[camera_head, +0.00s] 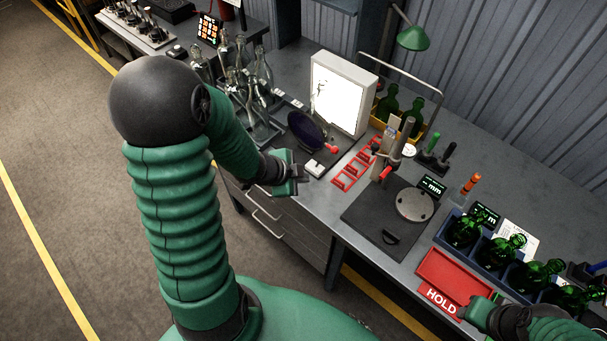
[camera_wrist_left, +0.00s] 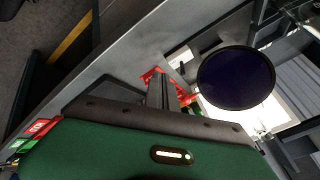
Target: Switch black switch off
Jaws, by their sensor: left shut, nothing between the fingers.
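My left gripper (camera_head: 303,173) is shut and empty at the bench's front edge, beside a small white block (camera_head: 316,166). Its closed fingers show in the left wrist view (camera_wrist_left: 158,91). No part is clearly recognisable as a black switch; a small dark detail near the white block is too small to tell. Behind it a dark round disc (camera_head: 305,131) with a red knob (camera_head: 332,149) stands before a lit white panel (camera_head: 339,94). The disc also shows in the left wrist view (camera_wrist_left: 236,78). My right gripper (camera_head: 482,311) is at the lower right, by the red HOLD tray; its fingers are unclear.
Red frames (camera_head: 357,165) lie right of the white block. Further right are a black plate with a round grey disc (camera_head: 415,205), a red HOLD tray (camera_head: 453,278) and a blue crate (camera_head: 484,256) of green bottles. Clear glass bottles (camera_head: 238,80) stand at the left.

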